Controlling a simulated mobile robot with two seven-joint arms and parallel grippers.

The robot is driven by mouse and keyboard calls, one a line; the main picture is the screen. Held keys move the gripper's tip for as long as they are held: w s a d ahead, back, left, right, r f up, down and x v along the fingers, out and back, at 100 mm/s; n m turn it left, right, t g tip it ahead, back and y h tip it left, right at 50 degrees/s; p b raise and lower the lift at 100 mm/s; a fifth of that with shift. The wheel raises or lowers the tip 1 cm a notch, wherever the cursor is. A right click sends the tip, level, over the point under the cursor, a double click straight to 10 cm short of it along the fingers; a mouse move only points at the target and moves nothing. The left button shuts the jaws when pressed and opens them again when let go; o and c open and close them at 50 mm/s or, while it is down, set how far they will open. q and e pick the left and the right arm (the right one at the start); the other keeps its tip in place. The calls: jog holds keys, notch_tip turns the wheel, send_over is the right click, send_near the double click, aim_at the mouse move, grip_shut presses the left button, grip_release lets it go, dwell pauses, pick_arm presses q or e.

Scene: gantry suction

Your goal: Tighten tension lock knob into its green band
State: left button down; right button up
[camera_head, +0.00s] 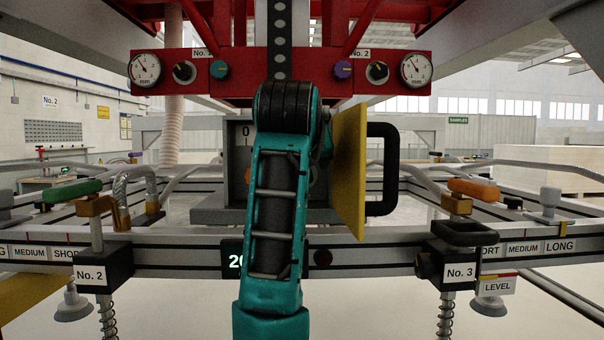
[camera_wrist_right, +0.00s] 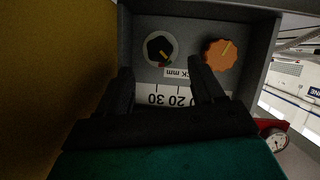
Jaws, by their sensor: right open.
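The right wrist view, upside down, shows a grey panel with a black knob (camera_wrist_right: 160,48) with a yellow pointer on a pale round plate. Small green and red marks show at the plate's lower edge. The pointer slants down and right; whether it lies inside the green is too small to tell. My right gripper (camera_wrist_right: 160,72) is open and empty. Its fingertips are either side of the space just below the black knob; contact is not visible. In the head view my teal arm hides this gripper and most of the grey box (camera_head: 238,150). My left gripper is not in view.
An orange knob (camera_wrist_right: 221,53) sits beside the black knob, near the right fingertip. A scale label (camera_wrist_right: 172,96) lies below. The box's yellow door (camera_head: 349,165) stands open with a black handle (camera_head: 390,169). A red beam with gauges (camera_head: 146,70) hangs above; a rail (camera_head: 180,253) crosses in front.

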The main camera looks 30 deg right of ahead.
jog(key=v, duration=0.7)
jog(key=shift+s, duration=0.15)
jog(key=shift+a, duration=0.1)
notch_tip(320, 180, down, 6)
jog(key=s+m+t+h+b, duration=0.1)
jog(key=m+t+b, duration=0.35)
jog(key=m, duration=0.85)
jog(key=x, duration=0.6)
jog(key=p+x, duration=0.1)
jog(key=x, duration=0.6)
jog(key=shift+s+d+r, duration=0.15)
jog(key=shift+s+d, duration=0.15)
jog(key=shift+d, duration=0.05)
